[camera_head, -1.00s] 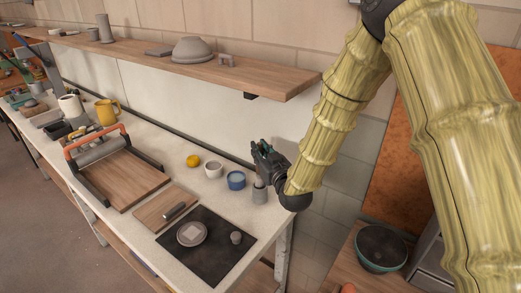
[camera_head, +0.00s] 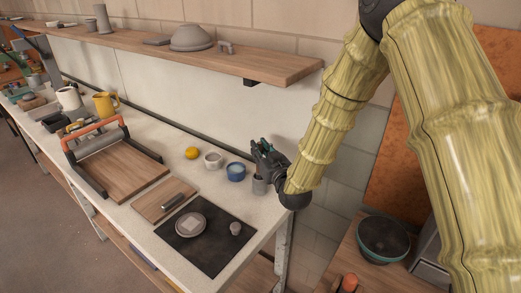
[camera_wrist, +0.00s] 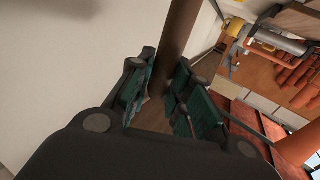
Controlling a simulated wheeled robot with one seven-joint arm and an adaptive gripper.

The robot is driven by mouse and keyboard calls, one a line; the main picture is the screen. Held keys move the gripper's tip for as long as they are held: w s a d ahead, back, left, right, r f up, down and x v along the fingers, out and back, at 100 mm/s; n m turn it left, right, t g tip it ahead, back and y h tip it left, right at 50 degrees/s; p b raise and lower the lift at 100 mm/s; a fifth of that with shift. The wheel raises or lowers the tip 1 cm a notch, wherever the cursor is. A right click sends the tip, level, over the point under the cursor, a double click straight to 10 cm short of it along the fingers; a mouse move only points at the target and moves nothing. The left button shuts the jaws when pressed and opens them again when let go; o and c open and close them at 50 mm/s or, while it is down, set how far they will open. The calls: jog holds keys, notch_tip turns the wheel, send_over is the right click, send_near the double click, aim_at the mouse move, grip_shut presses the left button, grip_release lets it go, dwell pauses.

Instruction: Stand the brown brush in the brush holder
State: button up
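The brown brush shows in the wrist view as a brown rod (camera_wrist: 180,35) running from the top edge down between my finger pads. My gripper (camera_wrist: 160,92) has a teal pad on each side of it, and both look in contact with it. In the head view my gripper (camera_head: 262,150) is near the table's far right corner, and I cannot make out the brush there. A grey cup (camera_head: 259,186), which looks like the brush holder, stands just below my gripper. The gripper partly covers its top, so I cannot tell if the brush touches it.
A dark mat (camera_head: 205,256) with a plate lies in front. A wooden shelf (camera_head: 150,55) runs above the table.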

jog(key=o, duration=0.4)
jog(key=shift+c, duration=0.2)
jog(key=v, duration=1.2)
dwell(0.4)
